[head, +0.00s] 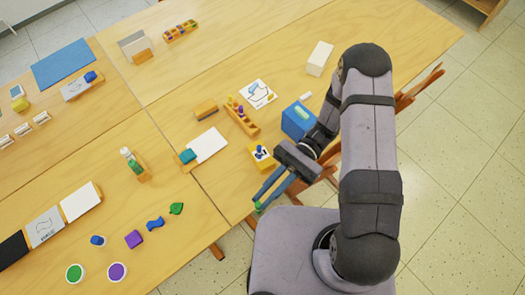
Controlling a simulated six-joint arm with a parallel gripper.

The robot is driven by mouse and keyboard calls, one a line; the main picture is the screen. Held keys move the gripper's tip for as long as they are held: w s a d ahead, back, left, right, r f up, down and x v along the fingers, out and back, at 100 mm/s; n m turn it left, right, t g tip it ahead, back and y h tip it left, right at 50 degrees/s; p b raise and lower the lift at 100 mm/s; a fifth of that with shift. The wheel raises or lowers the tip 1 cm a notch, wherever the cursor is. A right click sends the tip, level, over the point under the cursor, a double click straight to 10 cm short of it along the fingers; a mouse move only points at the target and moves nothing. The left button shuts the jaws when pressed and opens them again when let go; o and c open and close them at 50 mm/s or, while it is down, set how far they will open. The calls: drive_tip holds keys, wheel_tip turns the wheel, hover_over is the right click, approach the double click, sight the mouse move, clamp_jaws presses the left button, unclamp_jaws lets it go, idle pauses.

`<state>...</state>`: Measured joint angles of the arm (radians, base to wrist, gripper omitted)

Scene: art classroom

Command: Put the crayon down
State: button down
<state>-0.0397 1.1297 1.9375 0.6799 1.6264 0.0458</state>
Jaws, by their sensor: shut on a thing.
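My gripper (262,199) is shut on a small green thing (257,206), probably the crayon; only its end shows at the fingertips. The gripper points down and left, over the near edge of the right-hand table (215,195). Whether the green thing touches the table, I cannot tell. An orange rack (246,125) with purple and yellow crayon-like pieces stands further back. An orange block with a white and blue top (261,156) is just behind the gripper.
A blue box (297,119) stands close to my wrist. A white card (207,145), a drawing sheet (258,94) and a white box (319,58) lie further back. Bare wood lies left of the gripper.

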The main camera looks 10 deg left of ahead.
drive_tip(key=w+a+m+t+y+b, duration=0.4)
drive_tip(key=w+m+t+y, duration=0.2)
drive_tip(key=t, duration=0.1)
drive_tip(key=m+t+h+b, duration=0.2)
drive_tip(key=m+t+b, duration=0.5)
drive_tip(key=m+t, duration=0.7)
hover_over(274, 162)
drive_tip(key=shift+w+f+n+t, duration=0.1)
drive_tip(key=shift+f+n+t, duration=0.4)
drive_tip(key=shift+f, duration=1.75)
drive_tip(key=shift+s+f+n+t, duration=0.1)
drive_tip(key=shift+f+n+t, duration=0.4)
drive_tip(key=shift+f, duration=1.8)
drive_tip(key=shift+w+f+n+t, duration=0.1)
drive_tip(key=shift+f+n+t, duration=0.4)
drive_tip(key=shift+f, duration=1.75)
drive_tip(key=shift+f, duration=0.1)
drive_tip(key=c, duration=2.2)
unclamp_jaws()
drive_tip(key=shift+f, duration=0.1)
drive_tip(key=o, duration=0.4)
drive_tip(key=shift+o, duration=0.2)
